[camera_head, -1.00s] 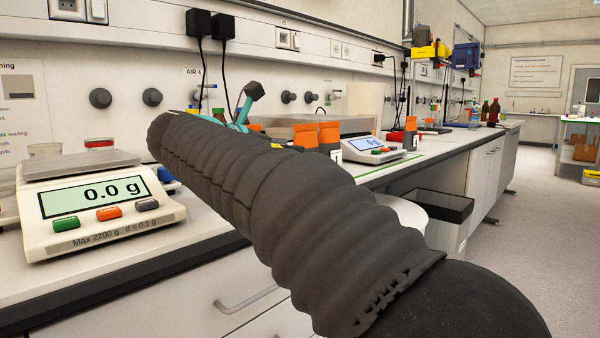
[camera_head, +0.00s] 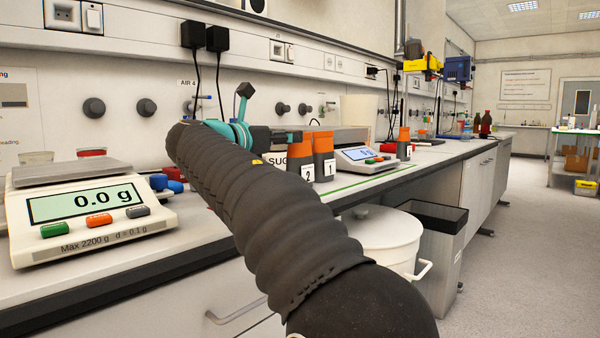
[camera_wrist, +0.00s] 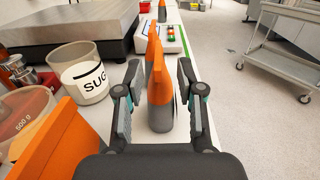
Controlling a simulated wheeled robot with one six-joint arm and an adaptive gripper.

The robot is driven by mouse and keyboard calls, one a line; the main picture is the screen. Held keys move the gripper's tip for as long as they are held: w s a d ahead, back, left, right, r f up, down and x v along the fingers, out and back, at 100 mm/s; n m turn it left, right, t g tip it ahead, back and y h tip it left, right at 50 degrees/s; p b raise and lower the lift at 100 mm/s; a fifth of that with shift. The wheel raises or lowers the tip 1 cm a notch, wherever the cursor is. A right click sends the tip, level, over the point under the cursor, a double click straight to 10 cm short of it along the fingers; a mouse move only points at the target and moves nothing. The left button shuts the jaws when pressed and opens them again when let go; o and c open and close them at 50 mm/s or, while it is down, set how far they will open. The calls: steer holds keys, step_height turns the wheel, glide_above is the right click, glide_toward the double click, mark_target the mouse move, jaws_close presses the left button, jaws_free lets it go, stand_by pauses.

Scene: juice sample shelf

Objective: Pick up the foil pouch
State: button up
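Two grey pouches with orange upper parts stand upright on the bench in the head view, one labelled 2 (camera_head: 301,158) and one labelled 1 (camera_head: 324,157). In the wrist view a grey and orange pouch (camera_wrist: 161,112) with a pointed top stands between the fingers of my gripper (camera_wrist: 159,75). Its label is not readable there, and another orange pouch top overlaps it. My gripper is open, with gaps visible on both sides of the pouch. In the head view my dark ribbed arm sleeve hides part of the bench.
A balance (camera_head: 95,210) reading 0.0 g stands at the left. A sugar beaker (camera_wrist: 82,75) and a large orange object (camera_wrist: 62,145) are left of my gripper. A second balance (camera_head: 366,158) and another pouch (camera_head: 404,146) stand farther along. A white bin (camera_head: 385,240) is below the bench.

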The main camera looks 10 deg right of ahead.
steer(key=x, duration=0.5)
steer(key=shift+w, duration=0.1)
steer(key=shift+a, duration=0.1)
steer(key=shift+c, duration=0.2)
jaws_close()
steer(key=shift+r, duration=0.1)
